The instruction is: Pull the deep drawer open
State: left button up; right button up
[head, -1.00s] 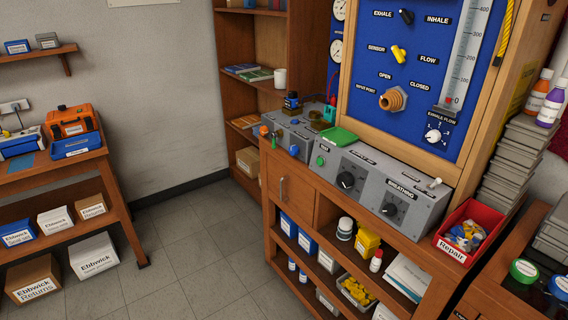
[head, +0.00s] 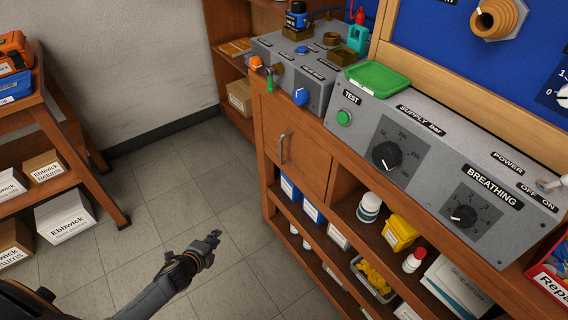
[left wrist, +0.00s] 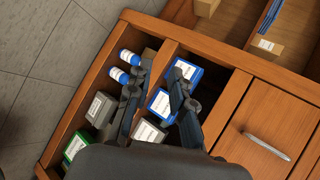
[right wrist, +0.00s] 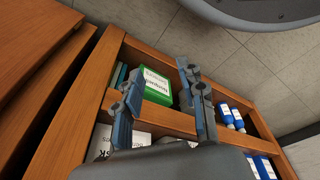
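The deep drawer (head: 300,158) is a wooden front at the left end of the bench, below the grey panels. It appears closed, flush with its frame, and has an upright metal handle (head: 282,148). In the left wrist view the drawer front (left wrist: 245,122) and its handle (left wrist: 266,146) lie at the lower right. My left gripper (head: 213,239) is over the floor, left of the bench and apart from the handle. Its fingers (left wrist: 161,70) are spread and empty. My right gripper (right wrist: 160,74) is open and empty over shelf boxes in the right wrist view; it is outside the head view.
A side table with boxes (head: 65,217) stands at the left. Floor (head: 165,190) between is clear.

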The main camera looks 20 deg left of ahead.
aim_at(282, 160)
pick_arm(q)
jog(key=w+d+r+m+t+h+b, duration=0.25)
jog(key=w+r+m+t+b, duration=0.2)
jog(key=w+r+m, duration=0.55)
jog(key=d+r+m+h+b, duration=0.2)
jog(key=d+r+m+h, duration=0.15)
jog(key=r+m, duration=0.3)
jog(key=d+r+m+h+b, duration=0.2)
jog(key=d+r+m+b, duration=0.15)
jog(key=r+m, duration=0.35)
jog(key=shift+n+t, duration=0.25)
jog(key=shift+n, duration=0.2)
jog(key=x, duration=0.4)
jog(key=r+p+x, duration=0.1)
jog(key=x, duration=0.9)
jog(key=shift+s+d+r+p, duration=0.1)
jog(key=shift+d+r+p, duration=0.15)
jog(key=shift+p, duration=0.15)
pick_arm(e)
jog(key=w+r+t, duration=0.1)
jog(key=w+r, duration=0.3)
jog(key=r, duration=0.4)
jog(key=shift+w+a+r, duration=0.25)
jog(key=shift+w, duration=0.15)
pick_arm(q)
grip_shut()
